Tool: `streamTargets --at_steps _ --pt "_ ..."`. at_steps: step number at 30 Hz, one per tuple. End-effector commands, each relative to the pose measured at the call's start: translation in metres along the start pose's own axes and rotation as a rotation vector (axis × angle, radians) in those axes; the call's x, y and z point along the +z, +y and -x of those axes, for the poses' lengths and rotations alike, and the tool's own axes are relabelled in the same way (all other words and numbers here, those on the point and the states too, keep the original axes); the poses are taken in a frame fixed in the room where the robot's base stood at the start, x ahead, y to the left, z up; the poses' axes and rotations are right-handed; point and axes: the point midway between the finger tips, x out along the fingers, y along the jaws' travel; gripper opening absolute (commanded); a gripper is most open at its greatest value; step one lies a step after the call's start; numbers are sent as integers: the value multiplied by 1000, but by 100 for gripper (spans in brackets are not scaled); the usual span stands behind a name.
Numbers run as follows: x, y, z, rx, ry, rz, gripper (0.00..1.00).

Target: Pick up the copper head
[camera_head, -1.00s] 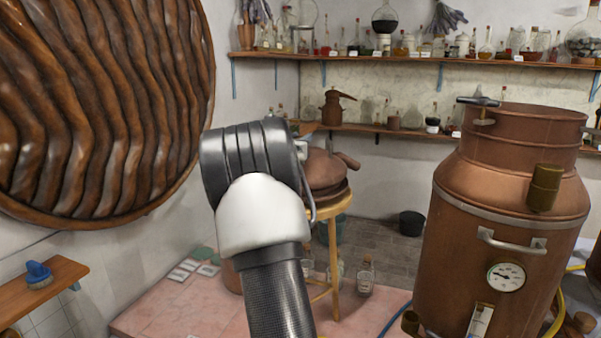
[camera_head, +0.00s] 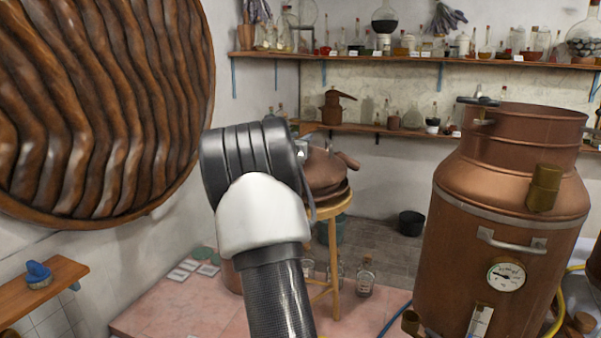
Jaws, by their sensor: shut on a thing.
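The copper head (camera_head: 326,170) is a rounded copper piece with a short spout pointing right. It is at the wooden stool (camera_head: 334,210), just right of my wrist, and its left part is hidden behind my arm. My gripper (camera_head: 303,152) is mostly hidden behind my dark and white wrist; only a small metal part shows by the copper head's upper left. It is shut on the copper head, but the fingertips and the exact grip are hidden. I cannot tell whether the copper head touches the stool.
A large copper still (camera_head: 500,225) with a gauge stands at the right, its top open. Shelves (camera_head: 420,58) with glassware line the back wall. A black bucket (camera_head: 410,223) and a glass bottle (camera_head: 366,278) stand low behind. A small shelf (camera_head: 45,290) juts in at left.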

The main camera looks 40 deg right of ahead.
Motion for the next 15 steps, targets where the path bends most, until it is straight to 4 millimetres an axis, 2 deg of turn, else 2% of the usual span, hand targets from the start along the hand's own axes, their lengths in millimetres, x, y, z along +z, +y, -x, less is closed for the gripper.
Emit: streamTargets --at_steps 15 --pt "8 -1 0 -2 -11 -3 0"
